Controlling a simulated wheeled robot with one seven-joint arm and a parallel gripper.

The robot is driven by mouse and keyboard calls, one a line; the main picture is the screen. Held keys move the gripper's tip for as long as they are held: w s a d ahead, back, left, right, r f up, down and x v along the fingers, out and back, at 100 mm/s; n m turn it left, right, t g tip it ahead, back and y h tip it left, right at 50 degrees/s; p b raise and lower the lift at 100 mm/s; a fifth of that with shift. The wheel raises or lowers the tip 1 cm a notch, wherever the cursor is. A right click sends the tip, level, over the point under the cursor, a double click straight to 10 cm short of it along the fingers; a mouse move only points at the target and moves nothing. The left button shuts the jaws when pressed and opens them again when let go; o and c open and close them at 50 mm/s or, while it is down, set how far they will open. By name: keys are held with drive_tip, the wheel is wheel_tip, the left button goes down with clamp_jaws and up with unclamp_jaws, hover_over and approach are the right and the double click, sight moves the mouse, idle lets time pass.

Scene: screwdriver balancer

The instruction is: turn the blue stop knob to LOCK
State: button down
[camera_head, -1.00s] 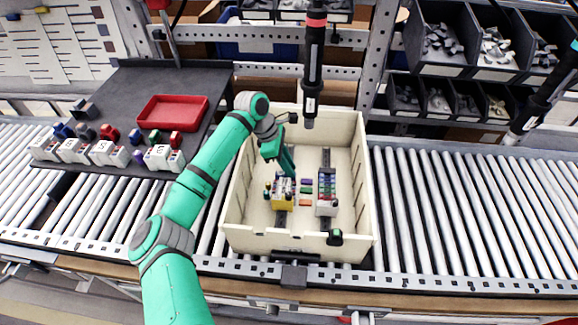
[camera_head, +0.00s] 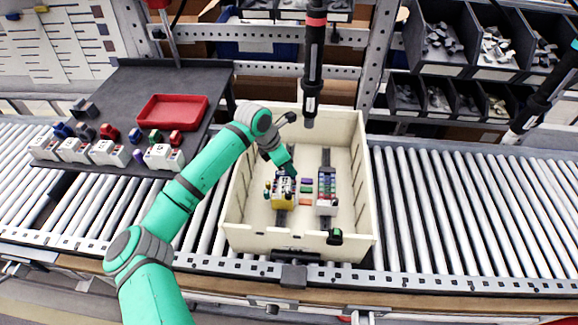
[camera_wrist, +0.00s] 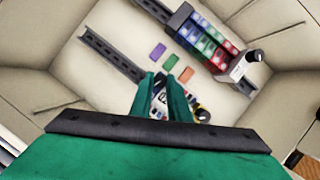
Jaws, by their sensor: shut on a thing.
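The crate (camera_head: 352,150) stands on the roller conveyor (camera_head: 450,215). A right rail carries a coloured row of blocks (camera_head: 326,185) with a grey end block. Loose coloured tiles (camera_head: 306,190) lie between the rails. A black tool (camera_head: 313,75) hangs above the crate's back.

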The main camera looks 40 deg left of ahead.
drive_tip(key=n+y, duration=0.1)
drive_tip(key=n, duration=0.2)
drive_tip(key=n+y, duration=0.1)
drive_tip(key=n, duration=0.2)
drive_tip(key=shift+d+t+y, duration=0.2)
drive_tip(key=shift+t+y, duration=0.1)
drive_tip(key=n+y, duration=0.1)
drive_tip(key=n, duration=0.4)
drive_tip(key=shift+d+n+y, duration=0.15)
drive_tip(key=shift+n+y, duration=0.15)
drive_tip(key=shift+y, duration=0.1)
drive_tip(key=shift+g, duration=0.4)
drive_tip(key=c, duration=1.7)
unclamp_jaws()
drive_tip(key=shift+o, duration=0.2)
drive_tip(key=v, duration=1.1)
drive_tip(key=shift+w+d+f, duration=0.1)
drive_tip(key=shift+w, duration=0.1)
